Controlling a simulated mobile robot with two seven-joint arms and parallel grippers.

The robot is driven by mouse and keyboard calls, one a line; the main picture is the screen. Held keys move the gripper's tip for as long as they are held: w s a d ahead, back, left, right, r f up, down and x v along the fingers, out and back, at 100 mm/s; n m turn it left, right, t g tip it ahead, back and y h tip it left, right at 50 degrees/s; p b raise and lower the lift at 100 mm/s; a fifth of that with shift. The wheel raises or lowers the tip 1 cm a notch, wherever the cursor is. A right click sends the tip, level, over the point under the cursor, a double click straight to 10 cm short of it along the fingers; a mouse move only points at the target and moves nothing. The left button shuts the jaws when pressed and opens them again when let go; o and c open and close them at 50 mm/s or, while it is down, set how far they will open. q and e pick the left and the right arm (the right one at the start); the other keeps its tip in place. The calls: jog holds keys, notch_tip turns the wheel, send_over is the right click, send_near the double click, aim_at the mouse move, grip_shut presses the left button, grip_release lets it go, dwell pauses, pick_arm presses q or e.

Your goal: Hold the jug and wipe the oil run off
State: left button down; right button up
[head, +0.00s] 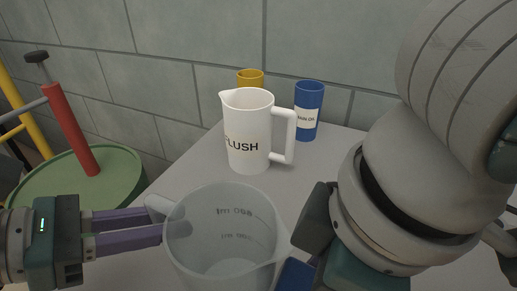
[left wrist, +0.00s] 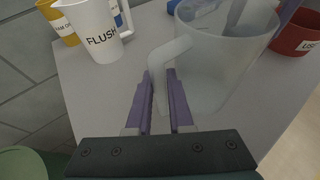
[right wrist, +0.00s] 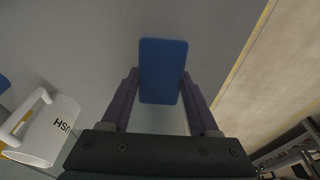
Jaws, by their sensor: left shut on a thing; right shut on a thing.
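A clear, frosted measuring jug (head: 222,235) with printed marks stands upright at the front of the grey table in the head view. My left gripper (left wrist: 160,82) is shut on its handle (left wrist: 171,55). My right gripper (right wrist: 161,88) is shut on a flat blue pad (right wrist: 163,60). In the head view the pad (head: 294,275) shows only partly, close by the jug's right side, mostly behind my right arm. I cannot tell whether it touches the jug. No oil run is clearly visible on the jug.
A white FLUSH jug (head: 248,135), a blue labelled can (head: 309,112) and a yellow can (head: 250,77) stand behind on the table. A red-brown labelled container (left wrist: 298,36) is beyond the jug. A green drum (head: 75,180) stands left, a block wall behind.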

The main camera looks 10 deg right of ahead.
jog(key=shift+r, duration=2.25)
jog(key=shift+f, duration=3.2)
jog(key=shift+r, duration=3.2)
jog(key=shift+s+d+r, duration=0.6)
jog(key=shift+d+r, duration=0.15)
jog(key=shift+d, duration=0.1)
jog(key=shift+s+d+r, duration=0.6)
jog(key=shift+d+r, duration=0.15)
jog(key=shift+d, duration=0.05)
jog(key=shift+r, duration=0.1)
